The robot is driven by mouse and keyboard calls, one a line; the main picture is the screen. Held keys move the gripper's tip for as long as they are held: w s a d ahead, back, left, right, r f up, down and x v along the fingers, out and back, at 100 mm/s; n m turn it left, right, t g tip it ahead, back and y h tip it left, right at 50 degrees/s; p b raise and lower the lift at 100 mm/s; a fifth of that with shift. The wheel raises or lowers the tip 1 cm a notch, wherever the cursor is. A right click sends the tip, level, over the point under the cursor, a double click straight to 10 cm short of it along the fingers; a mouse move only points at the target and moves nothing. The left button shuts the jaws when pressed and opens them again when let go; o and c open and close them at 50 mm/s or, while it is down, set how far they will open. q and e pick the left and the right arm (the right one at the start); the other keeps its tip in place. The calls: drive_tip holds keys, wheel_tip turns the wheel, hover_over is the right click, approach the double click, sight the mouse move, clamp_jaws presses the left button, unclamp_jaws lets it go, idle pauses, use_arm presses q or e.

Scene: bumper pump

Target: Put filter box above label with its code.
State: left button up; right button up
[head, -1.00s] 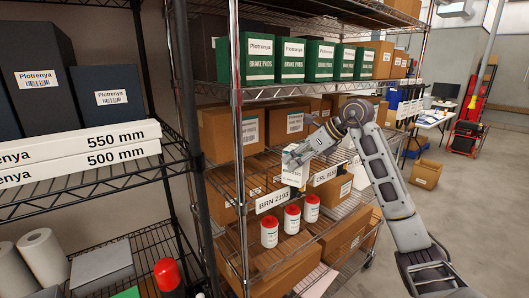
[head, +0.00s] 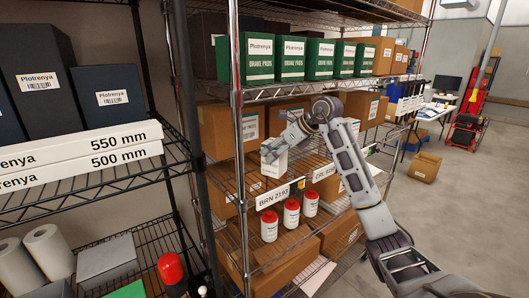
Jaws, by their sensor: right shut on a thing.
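My right gripper (head: 272,151) is shut on a small white filter box (head: 274,166). It holds the box upright at the middle shelf, behind and above the shelf-edge label BRN 2193 (head: 273,197). I cannot tell whether the box touches the shelf. The code on the box is too small to read. A second label (head: 324,172), starting with CRL, is on the same shelf edge further right, partly hidden by my arm. My left gripper is not in view.
Three white jars with red lids (head: 291,213) stand on the shelf below. Green brake pad boxes (head: 289,60) line the shelf above. Cardboard boxes (head: 220,131) stand behind the filter box. A wire rack upright (head: 237,150) is close on the left.

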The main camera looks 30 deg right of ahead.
drive_tip(key=shift+w, duration=0.1)
drive_tip(key=shift+w+a+f+p, duration=0.25)
drive_tip(key=shift+w+a+p, duration=0.05)
drive_tip(key=shift+w, duration=0.25)
drive_tip(key=shift+w+a+f+p, duration=0.2)
drive_tip(key=shift+w+a+p, duration=0.1)
drive_tip(key=shift+w, duration=0.3)
drive_tip(key=shift+w+a+f+p, duration=0.25)
drive_tip(key=shift+w+a+p, duration=0.05)
drive_tip(key=shift+w, duration=0.25)
drive_tip(key=shift+f, duration=0.15)
drive_tip(key=o, duration=1.3)
drive_tip(key=shift+o, duration=0.2)
